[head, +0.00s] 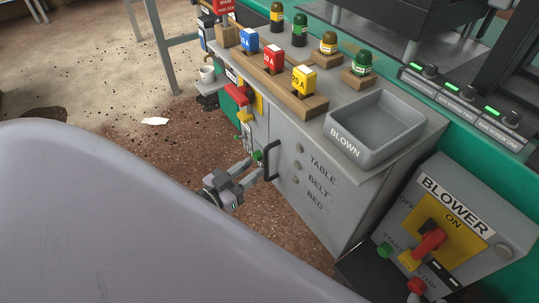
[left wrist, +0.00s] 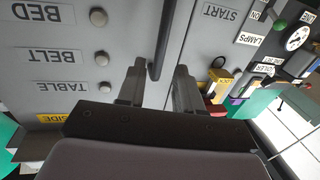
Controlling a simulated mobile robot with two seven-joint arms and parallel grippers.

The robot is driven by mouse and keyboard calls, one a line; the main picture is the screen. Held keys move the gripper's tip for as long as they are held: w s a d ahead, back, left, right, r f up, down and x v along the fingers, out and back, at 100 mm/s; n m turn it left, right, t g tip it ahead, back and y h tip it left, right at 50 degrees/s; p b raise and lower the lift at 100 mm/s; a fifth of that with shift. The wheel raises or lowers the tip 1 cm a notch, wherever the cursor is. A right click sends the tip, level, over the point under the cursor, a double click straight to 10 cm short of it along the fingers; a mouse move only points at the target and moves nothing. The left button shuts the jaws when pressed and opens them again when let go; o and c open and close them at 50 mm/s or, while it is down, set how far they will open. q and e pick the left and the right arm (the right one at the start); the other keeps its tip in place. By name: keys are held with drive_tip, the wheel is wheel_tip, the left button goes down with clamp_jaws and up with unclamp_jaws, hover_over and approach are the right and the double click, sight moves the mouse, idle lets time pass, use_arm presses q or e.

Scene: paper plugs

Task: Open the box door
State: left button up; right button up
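The grey box (head: 350,165) has a front door (head: 310,185) labelled TABLE, BELT and BED, and the door looks shut. A dark bar handle (head: 271,160) stands upright at the door's left edge. My left gripper (head: 250,171) is just left of the handle in the head view, its fingers pointing at it. In the left wrist view the two fingers are apart, and the end of the handle (left wrist: 163,42) shows between their tips. I cannot tell whether either finger touches it. My right gripper is not in view.
On the box top stand wooden blocks with coloured plugs (head: 303,80) and a grey tray (head: 372,128) marked BLOWN. A BLOWER switch box (head: 455,225) stands at the right. Switches and a red lever (head: 236,95) are on the panel left of the door.

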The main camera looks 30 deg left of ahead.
use_arm(q)
drive_tip(key=b, duration=0.2)
hover_over(266, 178)
drive_tip(key=shift+w+a, duration=0.15)
drive_tip(key=shift+w, duration=0.15)
drive_tip(key=shift+p, duration=0.3)
clamp_jaws()
